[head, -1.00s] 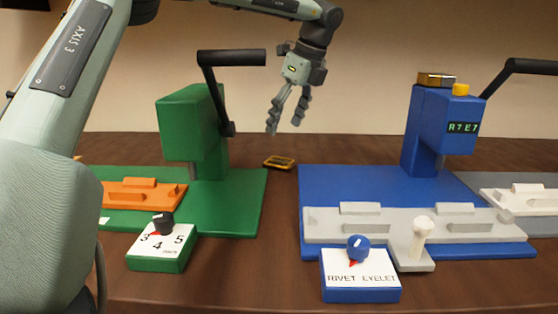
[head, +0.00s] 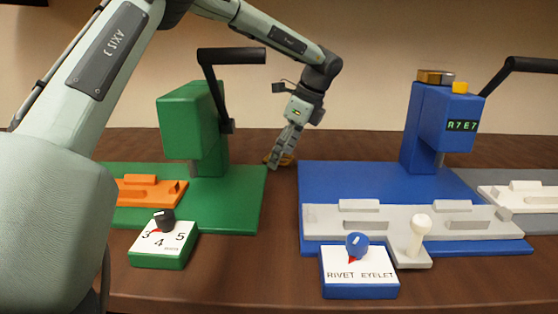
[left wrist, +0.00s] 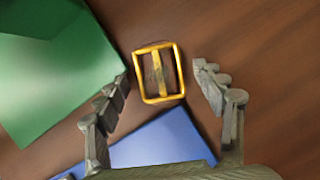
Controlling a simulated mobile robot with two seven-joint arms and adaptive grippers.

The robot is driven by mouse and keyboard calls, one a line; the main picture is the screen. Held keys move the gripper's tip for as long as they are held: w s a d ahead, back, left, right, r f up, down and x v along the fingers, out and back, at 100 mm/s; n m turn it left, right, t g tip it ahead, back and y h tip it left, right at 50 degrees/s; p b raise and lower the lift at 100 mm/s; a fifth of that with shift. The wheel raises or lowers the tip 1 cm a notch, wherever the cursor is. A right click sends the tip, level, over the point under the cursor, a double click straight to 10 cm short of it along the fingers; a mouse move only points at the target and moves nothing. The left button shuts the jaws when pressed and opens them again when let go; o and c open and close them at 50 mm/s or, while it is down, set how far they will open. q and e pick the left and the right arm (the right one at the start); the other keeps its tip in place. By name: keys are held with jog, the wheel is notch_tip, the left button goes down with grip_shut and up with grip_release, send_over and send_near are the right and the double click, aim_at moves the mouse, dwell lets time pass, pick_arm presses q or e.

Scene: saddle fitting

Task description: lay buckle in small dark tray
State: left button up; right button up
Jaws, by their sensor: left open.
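The buckle (left wrist: 159,72) is a yellow-gold rectangular frame with a centre bar. It lies flat on the brown table between the green and blue bases. In the head view only a bit of the buckle (head: 286,161) shows behind my left gripper (head: 275,164). In the left wrist view my left gripper (left wrist: 163,82) is open, with one finger on each side of the buckle and a gap to the right finger. The left fingertip is close to the buckle's edge; I cannot tell whether it touches. I cannot make out a small dark tray. My right gripper is not in view.
A green press (head: 190,125) with a black lever stands left of the buckle. A blue press (head: 437,130) stands right, on a blue base (head: 325,180). Dial boxes (head: 160,257) and (head: 360,285) sit in front. Bare table lies between the bases.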

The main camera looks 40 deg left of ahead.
aim_at(283, 160)
pick_arm(q)
jog(key=c, duration=1.4)
jog(key=shift+o, duration=0.2)
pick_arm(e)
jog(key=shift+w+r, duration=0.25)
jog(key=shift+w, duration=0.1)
pick_arm(q)
jog(key=shift+r, duration=0.1)
